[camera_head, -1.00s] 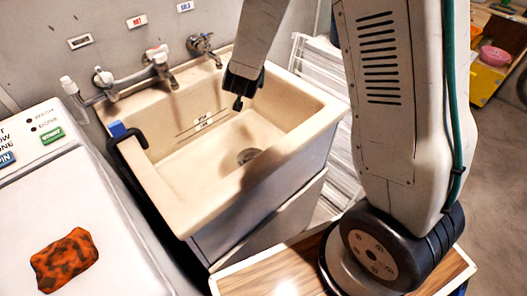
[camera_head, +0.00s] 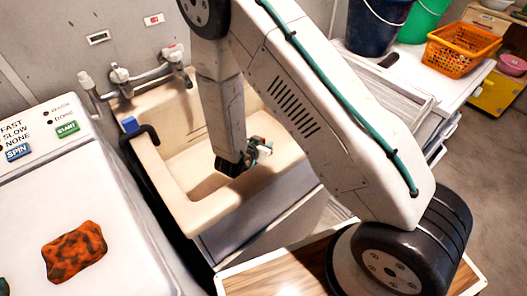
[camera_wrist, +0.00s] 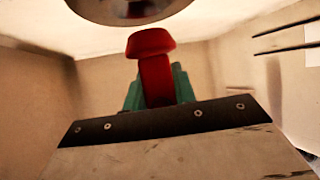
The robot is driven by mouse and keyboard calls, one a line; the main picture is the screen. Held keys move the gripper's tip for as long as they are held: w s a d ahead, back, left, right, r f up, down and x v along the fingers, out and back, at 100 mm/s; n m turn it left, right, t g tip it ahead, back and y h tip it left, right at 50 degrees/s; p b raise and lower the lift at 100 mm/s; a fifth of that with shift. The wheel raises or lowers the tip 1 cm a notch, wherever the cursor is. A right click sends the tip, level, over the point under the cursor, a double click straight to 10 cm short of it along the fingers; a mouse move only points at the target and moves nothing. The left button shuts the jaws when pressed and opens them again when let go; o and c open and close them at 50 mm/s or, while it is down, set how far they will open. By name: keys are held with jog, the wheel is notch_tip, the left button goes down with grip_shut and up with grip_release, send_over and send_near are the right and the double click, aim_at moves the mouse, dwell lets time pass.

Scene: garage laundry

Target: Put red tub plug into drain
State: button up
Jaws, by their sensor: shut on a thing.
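The red tub plug (camera_wrist: 155,68) is in my gripper (camera_wrist: 158,88), between its green fingers in the wrist view. Its wider red head points up in that picture. A round metal drain (camera_wrist: 128,10) with a dark brownish centre shows at the top edge there, just beyond the plug, with a small visual gap between them. In the head view, my gripper (camera_head: 258,150) is down inside the beige sink (camera_head: 172,190), and my arm hides the drain and much of the basin. The plug cannot be made out clearly there.
The sink walls (camera_wrist: 225,65) surround my gripper. Taps (camera_head: 122,76) line the back rim. A washer (camera_head: 110,215) with an orange-brown cloth (camera_head: 75,252) is at left. A blue bucket (camera_head: 375,25) and orange basket (camera_head: 460,50) stand at right.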

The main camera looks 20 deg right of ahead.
jog(key=shift+f, duration=1.85)
jog(key=shift+f, duration=0.3)
jog(key=o, duration=1)
jog(key=shift+r, duration=0.35)
jog(key=v, duration=0.7)
jog(key=shift+s+a+r, duration=0.1)
jog(key=shift+a+r, duration=0.05)
jog(key=shift+a, duration=0.05)
